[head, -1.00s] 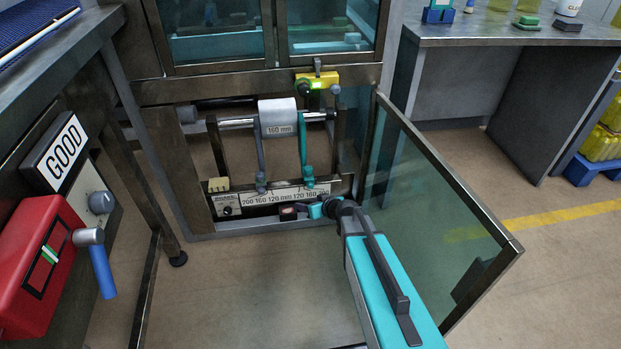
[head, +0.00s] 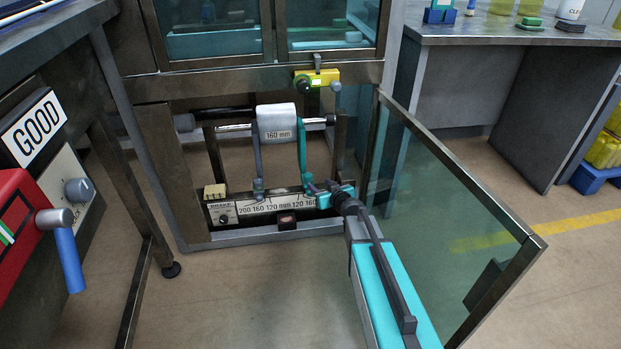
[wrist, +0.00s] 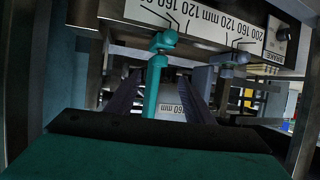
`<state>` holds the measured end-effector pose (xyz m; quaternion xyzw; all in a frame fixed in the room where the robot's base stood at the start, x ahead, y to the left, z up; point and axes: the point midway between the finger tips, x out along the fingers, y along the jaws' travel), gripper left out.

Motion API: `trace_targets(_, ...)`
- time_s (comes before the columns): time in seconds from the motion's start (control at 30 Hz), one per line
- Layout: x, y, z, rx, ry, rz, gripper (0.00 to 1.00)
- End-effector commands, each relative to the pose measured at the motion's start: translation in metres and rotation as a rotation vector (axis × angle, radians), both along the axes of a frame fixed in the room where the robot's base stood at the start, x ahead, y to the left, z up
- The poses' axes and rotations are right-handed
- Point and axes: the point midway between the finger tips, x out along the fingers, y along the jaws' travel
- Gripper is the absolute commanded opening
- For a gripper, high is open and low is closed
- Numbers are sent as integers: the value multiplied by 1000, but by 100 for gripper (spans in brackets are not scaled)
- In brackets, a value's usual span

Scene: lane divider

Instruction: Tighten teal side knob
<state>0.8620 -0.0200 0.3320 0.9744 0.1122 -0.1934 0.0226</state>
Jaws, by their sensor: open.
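The teal side knob (wrist: 164,40) shows in the wrist view, which is upside down, at the rail end of the teal guide arm (wrist: 153,90). In the head view the teal guide arm (head: 302,148) rises from the rail to the roller, and its knob is mostly hidden by my gripper. My gripper (head: 319,187) is at the right part of the scale rail. In the wrist view my gripper (wrist: 163,80) is open, with a dark finger on each side of the teal arm. I cannot tell whether either finger touches it.
A grey guide arm and knob (head: 258,187) stand to the left on the scale strip (head: 275,205). A white roller (head: 277,124) marked 160 mm hangs above. The open glass door (head: 440,200) stands close to the right of my arm. A blue-handled lever (head: 66,250) is at left.

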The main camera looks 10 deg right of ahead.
Motion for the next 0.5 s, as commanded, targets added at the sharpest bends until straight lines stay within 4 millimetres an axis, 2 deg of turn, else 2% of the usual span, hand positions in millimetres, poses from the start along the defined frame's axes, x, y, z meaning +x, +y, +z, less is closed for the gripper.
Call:
trace_targets(0.27,6,2,-3,1,1,2,48)
trace_targets(0.5,22,6,-10,1,1,2,48)
